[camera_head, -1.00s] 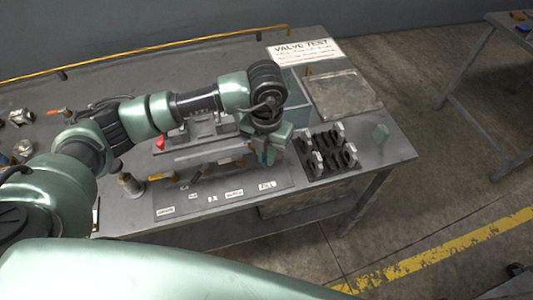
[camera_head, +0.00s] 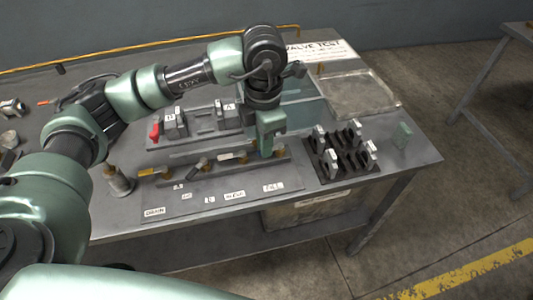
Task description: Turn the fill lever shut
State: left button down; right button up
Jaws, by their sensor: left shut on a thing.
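The valve panel (camera_head: 215,200) lies along the front of a grey bench, with a row of small levers behind printed labels. The FILL label (camera_head: 273,187) is at the right end, the DRAIN label (camera_head: 154,211) at the left end. My left gripper (camera_head: 267,152) points down behind the FILL label, shut on the fill lever, which its green fingers mostly hide. A yellow-handled lever (camera_head: 147,171), a dark lever (camera_head: 197,166) and another yellow-handled lever (camera_head: 232,156) stand to its left. My right gripper is not in view.
A black rack (camera_head: 342,160) with several grey clips stands just right of the panel. Behind are a fixture with a red knob (camera_head: 154,132), a VALVE TEST sign (camera_head: 318,50) and a shallow tray (camera_head: 358,94). A green block (camera_head: 402,135) sits near the right edge.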

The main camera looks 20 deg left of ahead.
pick_arm(q)
jog(key=shift+w+a+m+b, duration=0.2)
jog(key=shift+w+m+b, duration=0.1)
jog(key=shift+m+b, duration=0.5)
jog(key=shift+r, duration=0.1)
jog(key=c, duration=1.5)
grip_release()
jog(key=shift+o, duration=0.2)
